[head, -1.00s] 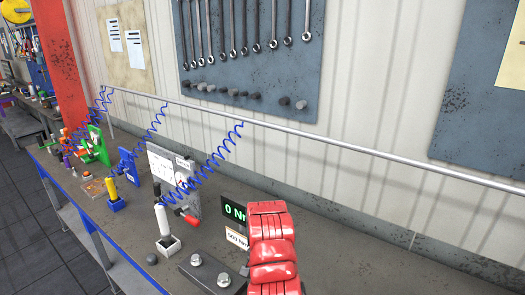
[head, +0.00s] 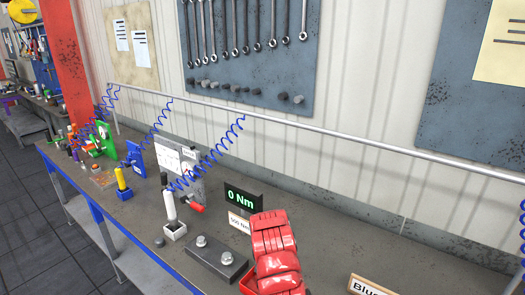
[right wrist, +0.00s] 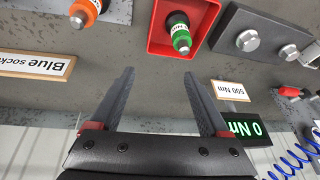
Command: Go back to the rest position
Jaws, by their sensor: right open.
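My right gripper (right wrist: 158,75) is open with nothing between its two dark fingers in the right wrist view. It hangs over the grey bench top (right wrist: 155,95), apart from the things there. A red part of my right arm shows at the bottom of the head view, where its fingers cannot be seen. A green socket (right wrist: 181,36) stands in a red tray (right wrist: 159,42) beyond the fingers. An orange socket (right wrist: 84,13) is at the upper left of the right wrist view. My left gripper is not in view.
A plate with two bolts (head: 217,259), a 0 Nm display (head: 240,198) and a 500 Nm sign (head: 239,223) are close to my arm. A "Blue" label (head: 371,287) stands right of it. A white-handled tool (head: 170,207) hangs on a blue coiled cord (head: 208,157).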

